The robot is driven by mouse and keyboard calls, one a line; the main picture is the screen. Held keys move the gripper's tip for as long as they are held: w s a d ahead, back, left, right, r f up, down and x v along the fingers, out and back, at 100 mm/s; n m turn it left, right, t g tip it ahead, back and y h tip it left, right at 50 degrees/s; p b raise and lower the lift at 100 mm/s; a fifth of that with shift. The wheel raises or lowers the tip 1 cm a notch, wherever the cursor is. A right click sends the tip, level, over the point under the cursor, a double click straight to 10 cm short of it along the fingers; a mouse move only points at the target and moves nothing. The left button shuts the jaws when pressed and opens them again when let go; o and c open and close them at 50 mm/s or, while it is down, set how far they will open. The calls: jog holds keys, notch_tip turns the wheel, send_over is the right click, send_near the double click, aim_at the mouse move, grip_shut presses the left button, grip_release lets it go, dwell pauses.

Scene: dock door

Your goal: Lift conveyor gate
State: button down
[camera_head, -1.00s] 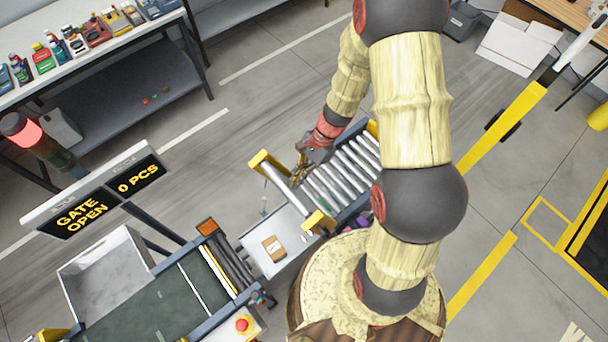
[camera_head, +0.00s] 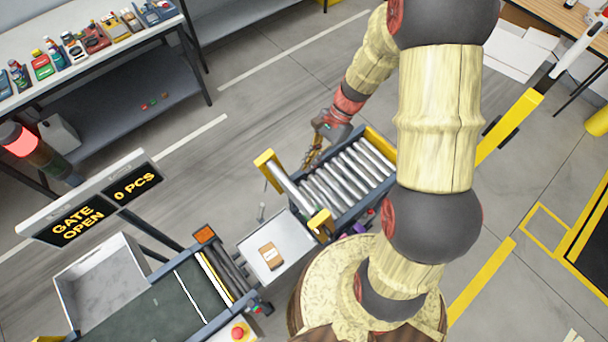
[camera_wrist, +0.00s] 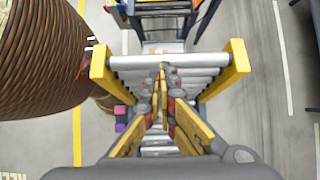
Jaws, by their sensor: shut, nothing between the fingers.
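The conveyor gate is a section of silver rollers (camera_head: 345,180) in a blue-grey frame. A silver bar (camera_head: 288,187) crosses its near end between a yellow bracket (camera_head: 265,158) and a second one (camera_head: 321,224). In the wrist view the bar (camera_wrist: 135,63) spans between the yellow brackets, with rollers beneath. My gripper (camera_head: 310,165) is at the far edge of the rollers, partly hidden by the wrist. In the wrist view my gripper (camera_wrist: 162,72) has its yellow fingers together over the rollers, with nothing between them. Whether it touches a roller I cannot tell.
A sign (camera_head: 103,200) reads GATE OPEN and 0 PCS. A brown carton (camera_head: 271,254) lies on a pale plate (camera_head: 290,240) between the rollers and a dark belt (camera_head: 150,312). A grey bin (camera_head: 85,285) is at left. Clear floor (camera_head: 250,110) lies beyond.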

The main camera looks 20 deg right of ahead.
jog(key=v, duration=0.2)
jog(key=shift+w+d+r, duration=0.1)
jog(key=shift+d+r, duration=0.05)
jog(key=shift+r, duration=0.1)
